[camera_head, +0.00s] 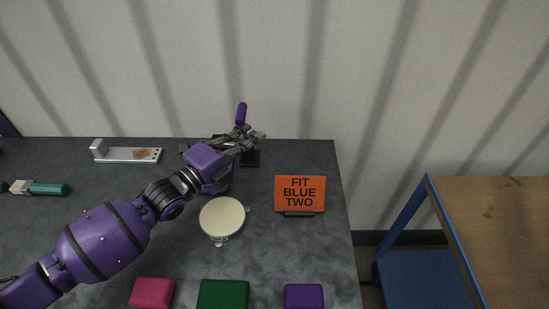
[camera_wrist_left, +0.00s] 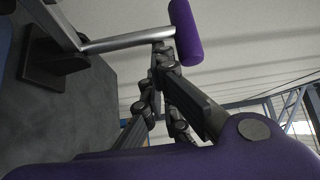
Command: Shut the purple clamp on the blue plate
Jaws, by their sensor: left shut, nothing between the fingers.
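The purple clamp's handle (camera_head: 241,113) stands up at the back of the dark table. Its black base (camera_head: 250,158) shows just right of my left gripper. In the left wrist view the purple grip (camera_wrist_left: 186,32) sits on the end of a metal lever (camera_wrist_left: 125,41), which runs to the black base (camera_wrist_left: 55,65). My left gripper (camera_head: 257,137) is shut with nothing between its fingers. Its fingertips (camera_wrist_left: 163,52) are close beside the lever near the grip; I cannot tell whether they touch. A blue part (camera_head: 227,184), likely the blue plate, is mostly hidden under my gripper. My right gripper is out of view.
An orange sign (camera_head: 300,193) reading "FIT BLUE TWO" stands at right. A round cream-topped object (camera_head: 222,217) stands in front of my gripper. Pink (camera_head: 152,292), green (camera_head: 223,295) and purple (camera_head: 304,296) blocks line the front. A metal bracket (camera_head: 127,155) and a brush (camera_head: 40,188) lie left.

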